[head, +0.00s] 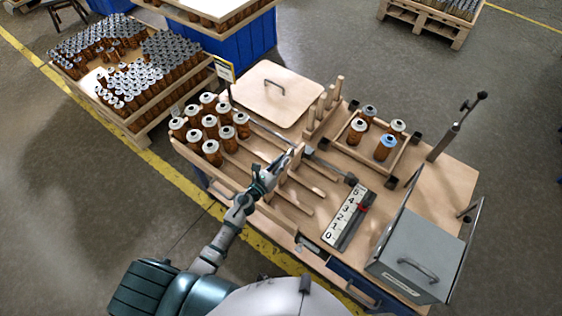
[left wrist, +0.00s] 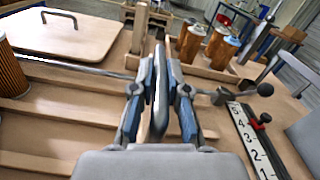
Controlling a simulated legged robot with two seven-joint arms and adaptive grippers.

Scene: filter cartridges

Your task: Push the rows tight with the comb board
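Several amber filter cartridges (head: 212,127) with pale caps stand in close rows at the left of the slatted wooden lanes (head: 300,188). One cartridge (left wrist: 12,72) shows at the left edge of the left wrist view. My left gripper (head: 285,163) is over the lanes, right of the cartridges. In the left wrist view its blue-padded fingers (left wrist: 159,95) close around a narrow grey upright bar (left wrist: 158,112). What the bar belongs to is mostly hidden. A wooden piece with upright pegs (head: 322,110) stands behind the lanes; I cannot tell if it is the comb board. My right gripper is out of view.
A metal rod (left wrist: 85,71) runs across behind the gripper. A square handled board (head: 275,95) lies behind the cartridges. At right are a small crate (head: 371,153) with cartridges, a numbered scale (head: 344,214) and a grey handled box (head: 420,250).

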